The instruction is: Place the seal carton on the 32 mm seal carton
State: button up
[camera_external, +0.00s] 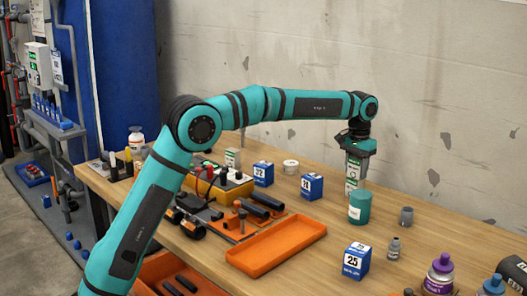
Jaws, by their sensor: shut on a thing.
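My gripper (354,183) points down over the right half of the bench, shut on a narrow white-and-green carton (352,172). I take this to be the seal carton; its print is too small to read. Its lower end is just above or behind a teal cylinder (359,209), and I cannot tell whether they touch. A blue-and-white carton (263,174), whose number looks like 32, stands upright on the bench at the left of my gripper. Its top looks clear.
Similar cartons marked 28 (312,187) and 25 (356,261) stand nearby. A white round tub (290,167) is behind. A yellow meter box (232,187), dark pipes and an empty orange tray (275,247) lie left and front.

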aim_at(357, 157)
jog(key=o, duration=1)
notch_tip(357, 157, up, 12)
jog(key=shift+f, duration=0.25)
jog(key=shift+r, duration=0.3)
